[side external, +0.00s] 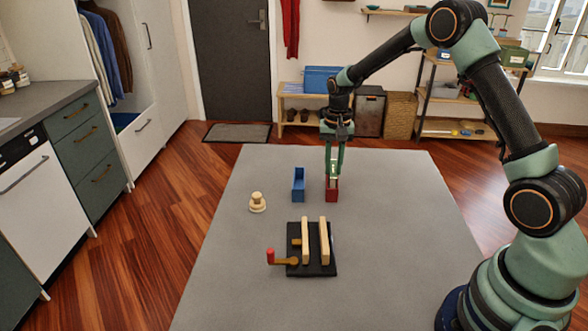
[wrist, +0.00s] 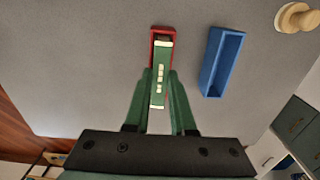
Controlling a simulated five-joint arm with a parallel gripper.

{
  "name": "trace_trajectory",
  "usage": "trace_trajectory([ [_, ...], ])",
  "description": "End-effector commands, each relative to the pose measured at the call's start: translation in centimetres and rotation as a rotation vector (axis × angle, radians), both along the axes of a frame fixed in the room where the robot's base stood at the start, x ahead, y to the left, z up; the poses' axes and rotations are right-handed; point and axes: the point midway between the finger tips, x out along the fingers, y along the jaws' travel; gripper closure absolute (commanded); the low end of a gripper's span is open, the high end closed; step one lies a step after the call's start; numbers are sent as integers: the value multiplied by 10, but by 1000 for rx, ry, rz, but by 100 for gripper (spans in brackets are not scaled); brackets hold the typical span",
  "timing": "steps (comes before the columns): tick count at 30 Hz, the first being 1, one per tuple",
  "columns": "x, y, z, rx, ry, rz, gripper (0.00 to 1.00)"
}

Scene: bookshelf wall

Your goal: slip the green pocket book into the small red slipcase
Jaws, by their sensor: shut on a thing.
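The green pocket book (wrist: 160,82), with cream bands and lettering on its spine, is held between the two green fingers of my gripper (wrist: 160,76). In the side view, my gripper (side external: 334,170) points down directly over the small red slipcase (side external: 332,195). In the wrist view, the book's far end lies between the walls of the red slipcase (wrist: 152,48). The book lines up with the opening; how deep it sits cannot be told. The fingers hide much of the book in the side view.
A larger blue slipcase (side external: 298,186) stands just left of the red one. A pale wooden knob-shaped piece (side external: 257,203) is farther left. A black-based wooden clamp (side external: 318,268) with a red-tipped handle lies nearer the front. The grey table's right side is clear.

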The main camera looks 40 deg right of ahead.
Motion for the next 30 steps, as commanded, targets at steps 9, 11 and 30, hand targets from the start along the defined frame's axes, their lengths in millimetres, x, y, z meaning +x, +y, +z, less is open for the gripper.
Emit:
trace_trajectory([
  [9,0,0,-9,0,1,0,100],
  [11,0,0,-10,1,1,0,100],
  [30,0,0,-11,0,0,0,42],
])
